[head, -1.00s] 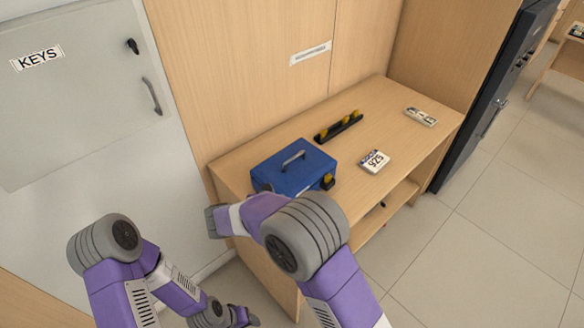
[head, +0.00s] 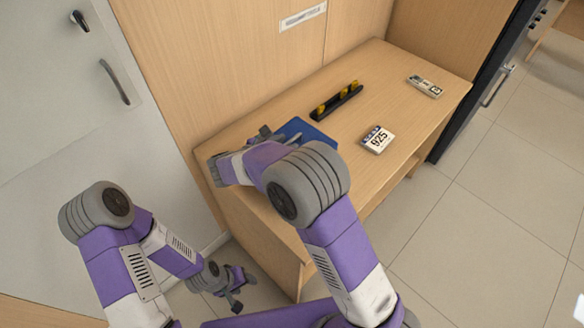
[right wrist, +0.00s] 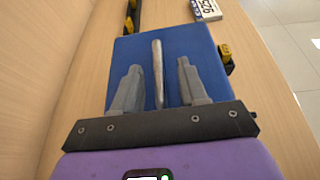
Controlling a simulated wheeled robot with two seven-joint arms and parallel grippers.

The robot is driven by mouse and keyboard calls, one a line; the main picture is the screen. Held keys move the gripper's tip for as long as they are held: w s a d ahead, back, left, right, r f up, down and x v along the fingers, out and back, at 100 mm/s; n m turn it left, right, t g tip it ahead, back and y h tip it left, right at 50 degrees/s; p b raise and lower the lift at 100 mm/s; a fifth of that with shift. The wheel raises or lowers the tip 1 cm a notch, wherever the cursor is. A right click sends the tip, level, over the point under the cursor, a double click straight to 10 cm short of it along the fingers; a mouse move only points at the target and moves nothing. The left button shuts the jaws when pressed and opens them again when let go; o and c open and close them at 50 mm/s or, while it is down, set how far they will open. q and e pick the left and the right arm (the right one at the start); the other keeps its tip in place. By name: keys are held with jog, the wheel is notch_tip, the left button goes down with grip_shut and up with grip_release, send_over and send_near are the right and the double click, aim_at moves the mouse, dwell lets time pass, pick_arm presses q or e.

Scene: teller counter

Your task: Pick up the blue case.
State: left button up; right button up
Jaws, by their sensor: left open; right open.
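The blue case (head: 306,130) lies on the wooden counter, mostly hidden behind my right arm in the head view. In the right wrist view its blue lid (right wrist: 192,52) faces the camera, with a grey bar handle (right wrist: 158,75) on top. My right gripper (right wrist: 160,80) is open over the case, with one finger on each side of the handle. I cannot tell whether the fingers touch the handle or lid. My left gripper (head: 238,290) is open and empty, low beside the counter and away from the case.
A wooden panel stands behind; a grey key cabinet (head: 60,100) is left. Floor is clear right.

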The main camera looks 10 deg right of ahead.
jog(key=shift+w+d+f, duration=0.2)
jog(key=shift+d, duration=0.05)
jog(key=shift+r, duration=0.1)
grip_shut()
dwell(1.1)
jog(key=shift+r, duration=0.15)
